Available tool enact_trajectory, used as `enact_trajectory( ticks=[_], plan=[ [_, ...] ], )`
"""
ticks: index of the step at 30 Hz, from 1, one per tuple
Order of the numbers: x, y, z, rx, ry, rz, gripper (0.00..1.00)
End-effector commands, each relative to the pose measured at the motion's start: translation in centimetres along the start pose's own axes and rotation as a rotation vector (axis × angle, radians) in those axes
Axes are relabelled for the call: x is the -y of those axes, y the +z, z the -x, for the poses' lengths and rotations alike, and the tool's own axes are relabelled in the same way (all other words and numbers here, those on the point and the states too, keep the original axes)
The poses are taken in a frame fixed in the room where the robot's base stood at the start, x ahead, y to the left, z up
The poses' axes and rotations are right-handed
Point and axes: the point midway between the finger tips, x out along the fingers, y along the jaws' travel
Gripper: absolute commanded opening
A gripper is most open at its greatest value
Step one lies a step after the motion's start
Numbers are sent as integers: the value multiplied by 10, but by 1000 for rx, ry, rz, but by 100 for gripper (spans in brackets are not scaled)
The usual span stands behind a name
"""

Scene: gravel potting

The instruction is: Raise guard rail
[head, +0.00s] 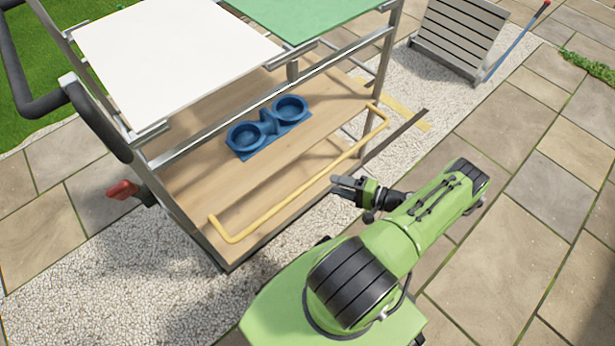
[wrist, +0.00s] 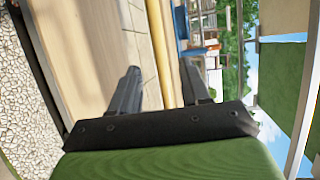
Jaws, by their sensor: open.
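The guard rail (head: 300,190) is a yellow bar with bent ends along the front edge of the cart's lower wooden shelf (head: 190,185). It appears folded low, close to the shelf. My gripper (head: 342,186) is open and empty, just in front of the rail's right half. In the wrist view, my gripper (wrist: 162,72) has its two dark fingers apart, and the rail (wrist: 157,35) runs up the picture in line with the gap between them. I cannot tell whether the fingers reach around it; no contact shows.
A blue double-cup holder (head: 268,130) sits on the lower shelf behind the rail. White (head: 170,55) and green (head: 300,12) panels form the cart's top above. A red-handled part (head: 122,189) sticks out at left. A slatted panel (head: 458,38) stands at back right. Paving at right is open.

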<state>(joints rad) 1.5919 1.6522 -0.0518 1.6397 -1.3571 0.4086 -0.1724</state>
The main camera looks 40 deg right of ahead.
Motion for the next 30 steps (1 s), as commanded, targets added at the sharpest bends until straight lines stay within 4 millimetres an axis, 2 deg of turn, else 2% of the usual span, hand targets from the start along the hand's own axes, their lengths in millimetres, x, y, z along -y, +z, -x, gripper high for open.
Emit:
enact_trajectory(
  ticks=[3, 10, 15, 22, 23, 30],
  plan=[
    [-1, 1, -33, 5, -1, -1, 46],
    [-2, 1, -84, 3, 0, 0, 46],
    [-1, 0, -100, 1, 1, -1, 46],
    [0, 0, -101, -1, 1, -1, 46],
    [0, 0, -101, -1, 1, -1, 45],
    [0, 0, -101, -1, 1, -1, 8]
  ],
)
